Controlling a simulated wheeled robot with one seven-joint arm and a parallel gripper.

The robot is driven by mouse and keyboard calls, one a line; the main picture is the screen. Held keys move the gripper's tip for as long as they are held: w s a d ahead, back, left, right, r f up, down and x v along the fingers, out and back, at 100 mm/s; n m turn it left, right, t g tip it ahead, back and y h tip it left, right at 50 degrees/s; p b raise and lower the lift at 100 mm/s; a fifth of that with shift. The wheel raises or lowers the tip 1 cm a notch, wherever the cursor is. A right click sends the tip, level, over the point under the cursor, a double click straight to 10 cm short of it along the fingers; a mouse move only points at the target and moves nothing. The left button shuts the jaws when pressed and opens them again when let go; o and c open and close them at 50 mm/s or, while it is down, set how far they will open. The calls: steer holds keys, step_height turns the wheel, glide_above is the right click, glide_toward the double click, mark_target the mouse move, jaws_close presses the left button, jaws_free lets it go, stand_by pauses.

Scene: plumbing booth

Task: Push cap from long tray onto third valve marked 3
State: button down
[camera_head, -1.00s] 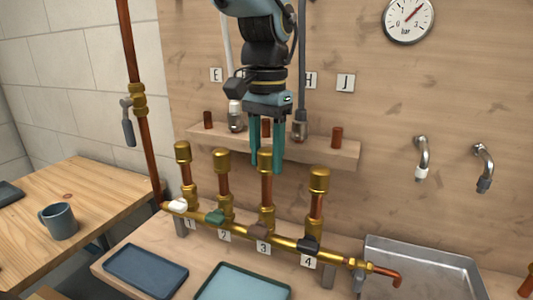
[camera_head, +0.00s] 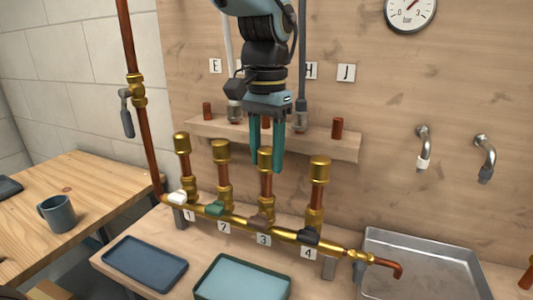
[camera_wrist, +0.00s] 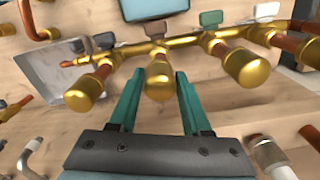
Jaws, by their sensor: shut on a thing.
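A brass cap (camera_head: 265,157) sits on top of the upright copper pipe of the third valve, above the tag marked 3 (camera_head: 263,240). My gripper (camera_head: 266,165) comes down from above, with one teal finger on each side of this cap. It is shut on the cap. In the wrist view the cap (camera_wrist: 159,85) lies between my fingertips (camera_wrist: 156,88), in line with the pipe. The third valve has a brown handle (camera_wrist: 155,28). A blue-grey tray (camera_head: 145,263) and a teal tray (camera_head: 243,277) look empty; I cannot tell which is the long one.
Brass caps also top valve 1 (camera_head: 181,142), valve 2 (camera_head: 220,151) and valve 4 (camera_head: 320,168), close on both sides. A wooden shelf (camera_head: 345,150) with short copper pieces is behind. A metal sink (camera_head: 440,268) is at right, a mug (camera_head: 57,213) at left.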

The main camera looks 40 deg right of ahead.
steer(key=shift+c, duration=1.4)
jaws_free()
steer(key=shift+f, duration=0.1)
step_height(320, 180, up, 11)
steer(key=shift+f+b, duration=0.1)
steer(key=shift+b, duration=0.4)
step_height(320, 180, up, 6)
steer(key=p, duration=0.6)
glide_above(267, 148)
steer(key=shift+a, duration=0.1)
